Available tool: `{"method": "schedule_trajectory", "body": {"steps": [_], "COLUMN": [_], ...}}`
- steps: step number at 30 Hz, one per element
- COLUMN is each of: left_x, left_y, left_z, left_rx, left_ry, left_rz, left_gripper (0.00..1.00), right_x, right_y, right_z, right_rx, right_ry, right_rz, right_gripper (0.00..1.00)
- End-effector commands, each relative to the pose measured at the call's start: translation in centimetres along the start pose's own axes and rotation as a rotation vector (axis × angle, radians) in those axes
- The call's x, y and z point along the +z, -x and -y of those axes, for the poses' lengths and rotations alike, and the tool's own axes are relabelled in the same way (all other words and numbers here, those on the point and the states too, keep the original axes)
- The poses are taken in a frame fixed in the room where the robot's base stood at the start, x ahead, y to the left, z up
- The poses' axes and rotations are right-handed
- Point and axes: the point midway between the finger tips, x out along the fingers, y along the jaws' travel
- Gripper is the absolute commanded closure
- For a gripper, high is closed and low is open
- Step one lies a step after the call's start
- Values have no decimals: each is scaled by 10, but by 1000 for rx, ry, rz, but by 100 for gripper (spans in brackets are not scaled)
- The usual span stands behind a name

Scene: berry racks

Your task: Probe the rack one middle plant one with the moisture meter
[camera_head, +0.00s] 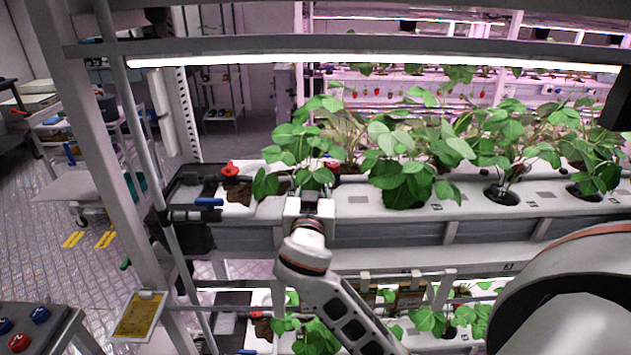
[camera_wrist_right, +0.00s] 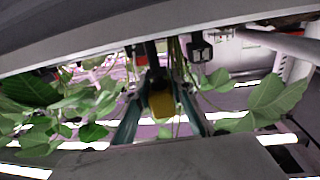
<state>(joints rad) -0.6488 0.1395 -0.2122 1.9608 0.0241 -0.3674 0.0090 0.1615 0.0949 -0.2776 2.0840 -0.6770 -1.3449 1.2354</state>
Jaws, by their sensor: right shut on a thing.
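The rack's middle tier is a white channel (camera_head: 390,232) holding a row of leafy green plants. The leftmost plant (camera_head: 298,145) stands near its left end, its leaves spreading over the channel. My right gripper (camera_head: 309,192) reaches in at this plant from the front; leaves and its own body hide its fingertips in the head view. In the right wrist view the right gripper (camera_wrist_right: 161,115) is shut on the yellow moisture meter (camera_wrist_right: 161,102), with leaves on both sides. I cannot tell whether the meter's tip touches the soil. My left gripper is out of view.
Red and blue valve fittings (camera_head: 208,202) sit at the channel's left end. A bright lamp bar (camera_head: 380,62) runs above the plants. A lower tier with more plants (camera_head: 430,320) lies below. A yellow pad (camera_head: 140,315) hangs at the left post.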

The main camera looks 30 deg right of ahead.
Motion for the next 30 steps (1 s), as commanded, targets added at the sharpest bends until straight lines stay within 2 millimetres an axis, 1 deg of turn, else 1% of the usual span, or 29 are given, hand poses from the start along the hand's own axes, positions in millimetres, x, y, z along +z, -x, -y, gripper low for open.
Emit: {"method": "schedule_trajectory", "body": {"steps": [18,30], "left_x": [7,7], "left_y": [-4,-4], "left_z": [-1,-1], "left_rx": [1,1], "left_ry": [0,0], "left_rz": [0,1], "left_gripper": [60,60], "right_x": [7,7], "right_y": [0,0], "right_z": [0,0], "right_rx": [1,0], "right_ry": [0,0], "right_rz": [0,-1], "right_gripper": [100,100]}}
